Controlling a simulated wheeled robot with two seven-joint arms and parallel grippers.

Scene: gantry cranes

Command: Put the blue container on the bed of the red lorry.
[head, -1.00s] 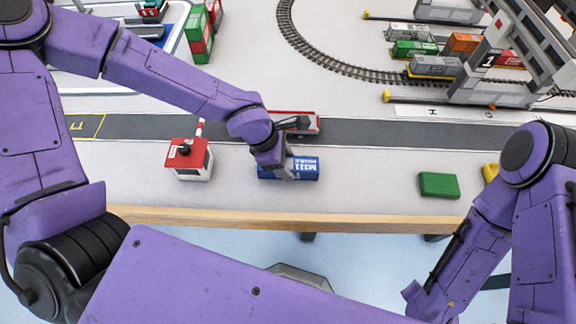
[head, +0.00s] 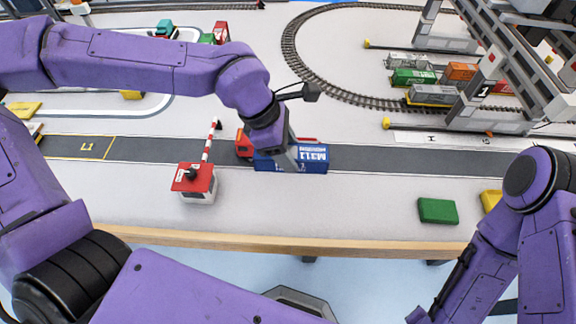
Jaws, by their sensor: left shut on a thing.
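The blue container (head: 312,158) with white lettering is in my left gripper (head: 292,160), which is shut on it. In the picture it overlaps the red lorry (head: 244,144) on the dark road. The lorry's cab shows to the left of the container and a strip of red shows behind its top edge; most of the bed is hidden. I cannot tell whether the container touches the bed or hangs above it. My right arm is at the right edge; its gripper does not show clearly.
A gatehouse (head: 196,182) with a red roof and a striped barrier (head: 210,140) stands left of the lorry. A green block (head: 438,211) and a yellow block (head: 490,201) lie at the right front. A grey gantry crane (head: 497,95) stands at the back right.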

